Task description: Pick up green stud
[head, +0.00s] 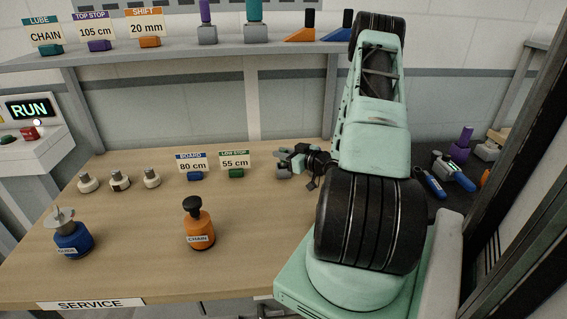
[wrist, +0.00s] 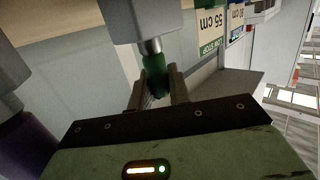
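The green stud (wrist: 153,72) shows in the wrist view, with a shiny metal collar joining it to a grey block (wrist: 140,20). My gripper (wrist: 157,82) has one finger on each side of the stud, close to it. I cannot make out whether the fingers touch it. In the head view my gripper (head: 291,160) is at the right part of the wooden bench, over a small grey block (head: 283,173). The stud is hard to pick out there behind the fingers.
To the left are the 55 cm sign (head: 235,160) and the 80 cm sign (head: 192,164) on their holders. An orange CHAIN bottle (head: 199,228) and a blue bottle (head: 74,238) stand nearer. A shelf (head: 180,56) runs above.

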